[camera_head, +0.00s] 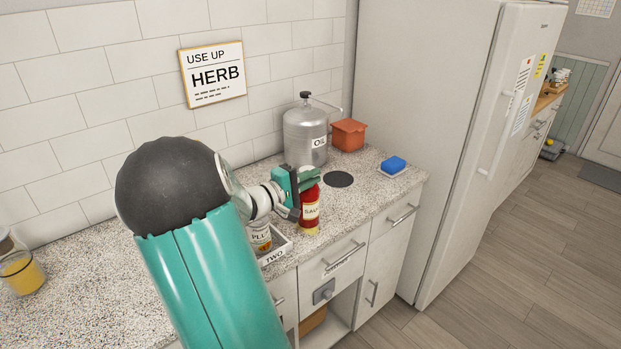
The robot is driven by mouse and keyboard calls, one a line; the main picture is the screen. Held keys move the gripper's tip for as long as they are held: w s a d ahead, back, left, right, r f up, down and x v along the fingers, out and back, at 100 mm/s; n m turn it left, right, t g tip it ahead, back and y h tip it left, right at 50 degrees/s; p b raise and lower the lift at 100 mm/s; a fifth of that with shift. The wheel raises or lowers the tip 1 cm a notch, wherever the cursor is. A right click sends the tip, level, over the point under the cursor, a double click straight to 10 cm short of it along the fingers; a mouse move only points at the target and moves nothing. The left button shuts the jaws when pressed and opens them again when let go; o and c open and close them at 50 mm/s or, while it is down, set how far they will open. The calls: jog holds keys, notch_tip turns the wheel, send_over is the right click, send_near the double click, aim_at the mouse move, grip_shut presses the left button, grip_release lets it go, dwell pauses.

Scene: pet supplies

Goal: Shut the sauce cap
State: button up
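A red sauce bottle (310,211) with a cream label stands upright on the speckled counter. A green cap (308,176) is at its top; the picture is too small to tell whether it is open or shut. My gripper (294,196) is at the left side of the bottle, close to its neck and cap. Its teal body and dark fingers overlap the bottle's edge in this view. I cannot tell whether the fingers touch the bottle or how far apart they are.
A tray (279,252) marked TWO holds a labelled jar (261,239) left of the bottle. A metal OIL can (303,132), an orange box (348,134), a dark round disc (338,179) and a blue sponge (393,163) are behind and right. A yellow-filled glass (22,274) stands far left.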

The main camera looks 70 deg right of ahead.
jog(key=shift+o, duration=1.1)
jog(key=v, duration=1.3)
jog(key=shift+w+a, duration=0.2)
jog(key=shift+a, duration=0.15)
jog(key=a+r+n+t+y, duration=0.1)
jog(key=a+t+y, duration=0.6)
jog(key=a, duration=1.3)
jog(key=a+r+n+t+y, duration=0.1)
jog(key=a+n+t+y, duration=0.2)
jog(key=a, duration=1.7)
jog(key=s+t+y, duration=0.1)
jog(key=t+y, duration=0.3)
jog(key=y, duration=0.1)
jog(key=shift+a+r+y, duration=0.25)
jog(key=shift+y, duration=0.15)
